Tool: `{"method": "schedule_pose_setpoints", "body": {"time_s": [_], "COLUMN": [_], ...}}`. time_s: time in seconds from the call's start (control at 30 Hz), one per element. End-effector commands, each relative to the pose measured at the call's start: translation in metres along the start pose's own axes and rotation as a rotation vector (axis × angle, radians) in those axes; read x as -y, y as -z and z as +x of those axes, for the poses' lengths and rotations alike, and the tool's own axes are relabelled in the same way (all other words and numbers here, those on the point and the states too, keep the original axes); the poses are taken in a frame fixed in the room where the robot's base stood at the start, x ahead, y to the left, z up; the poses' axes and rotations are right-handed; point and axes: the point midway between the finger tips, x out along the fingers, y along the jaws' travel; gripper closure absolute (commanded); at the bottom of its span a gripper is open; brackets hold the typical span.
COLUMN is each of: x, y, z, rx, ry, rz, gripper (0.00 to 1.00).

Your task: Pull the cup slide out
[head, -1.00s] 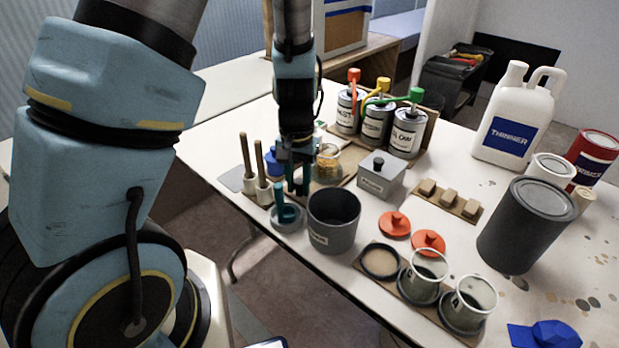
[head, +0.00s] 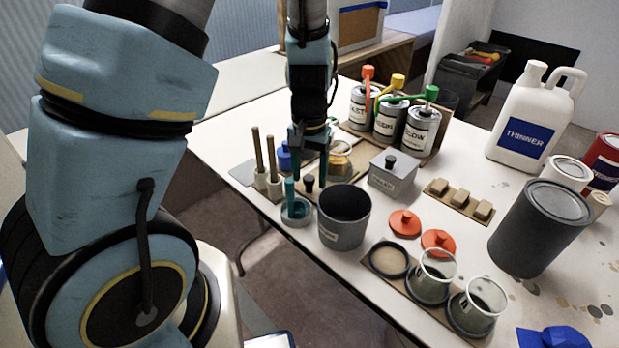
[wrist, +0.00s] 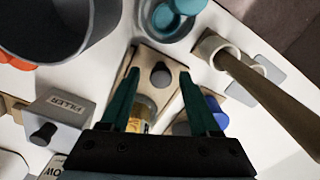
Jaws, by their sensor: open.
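The cup slide (wrist: 172,62) is a tan board with a dark round knob (wrist: 160,75) at its near end. The knob also shows in the head view (head: 309,184), beside the grey bucket. A clear cup with yellow-orange contents (head: 340,158) stands on the slide behind the knob; the wrist view shows only part of this cup (wrist: 144,108). My gripper (head: 310,178) points down, open and empty, at the knob end. In the wrist view, its teal fingers (wrist: 159,74) lie on either side of the knob, apart from it. Their height relative to the knob is unclear.
The grey bucket (head: 342,228) and a small dish with a teal-handled tool (head: 296,210) stand close by. Two brush handles in holders (head: 264,165) are at left. The grey filler box (head: 393,176) is at right. The table's front edge is near.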

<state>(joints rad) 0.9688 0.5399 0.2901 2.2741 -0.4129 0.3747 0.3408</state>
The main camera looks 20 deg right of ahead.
Motion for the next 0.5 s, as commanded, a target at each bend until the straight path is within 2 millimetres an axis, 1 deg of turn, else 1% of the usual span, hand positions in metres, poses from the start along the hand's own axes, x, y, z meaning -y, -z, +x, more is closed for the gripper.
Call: {"method": "schedule_pose_setpoints", "body": {"time_s": [0.03, 0.1, 0.3, 0.4, 0.5], "x": [-0.001, -0.001, -0.001, -0.001, -0.001], "y": [0.001, 0.001, 0.001, 0.001, 0.000], "z": [-0.011, -0.026, -0.064, -0.078, -0.087], "rx": [-0.004, -0.006, -0.005, -0.004, -0.003], "ry": [-0.001, -0.002, -0.001, -0.001, -0.001], "rz": [0.002, 0.001, 0.002, 0.001, 0.001], "gripper": [0.38, 0.38, 0.38, 0.38, 0.38]}}
